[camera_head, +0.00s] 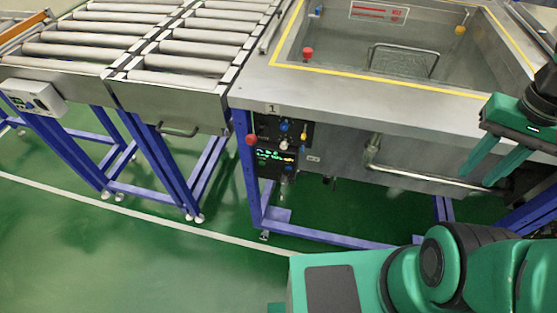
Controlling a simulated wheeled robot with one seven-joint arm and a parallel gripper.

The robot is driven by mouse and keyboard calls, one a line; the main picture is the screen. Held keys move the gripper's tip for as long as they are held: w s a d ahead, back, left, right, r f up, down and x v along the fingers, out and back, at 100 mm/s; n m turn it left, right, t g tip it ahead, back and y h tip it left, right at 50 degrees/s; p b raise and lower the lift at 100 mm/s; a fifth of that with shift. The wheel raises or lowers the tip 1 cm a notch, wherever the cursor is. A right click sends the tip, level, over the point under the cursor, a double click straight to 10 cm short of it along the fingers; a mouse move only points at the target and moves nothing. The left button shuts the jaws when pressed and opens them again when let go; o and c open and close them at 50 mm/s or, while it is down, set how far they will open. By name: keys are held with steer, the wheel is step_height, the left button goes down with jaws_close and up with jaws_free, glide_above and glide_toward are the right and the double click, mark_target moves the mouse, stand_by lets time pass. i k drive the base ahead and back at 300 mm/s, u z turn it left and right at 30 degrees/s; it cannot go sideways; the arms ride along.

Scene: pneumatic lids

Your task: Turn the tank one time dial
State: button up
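Tank one (420,108), marked with a "1" label, is a steel basin with a yellow-lined rim. A dark control panel (296,131) hangs under its front left corner. It carries a blue knob (284,127), a pale knob (284,145) and a small yellow part. Below is a black unit with lit green and orange marks (275,157). Which knob is the time dial is too small to tell. My gripper (475,181) is at the right edge, well right of the panel. Its two green fingers point down and left, apart, with nothing visible between them.
A red knob (251,140) sits on the blue frame left of the panel. A pipe (420,178) runs along the tank's front, near my gripper. Roller conveyors (178,78) stand at the left. Green floor (150,260) in front is clear. My green body fills the bottom right.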

mark_target(284, 180)
steer(key=u, duration=0.55)
steer(key=k, duration=1)
steer(key=z, duration=0.45)
steer(key=i, duration=0.5)
steer(key=u, duration=0.05)
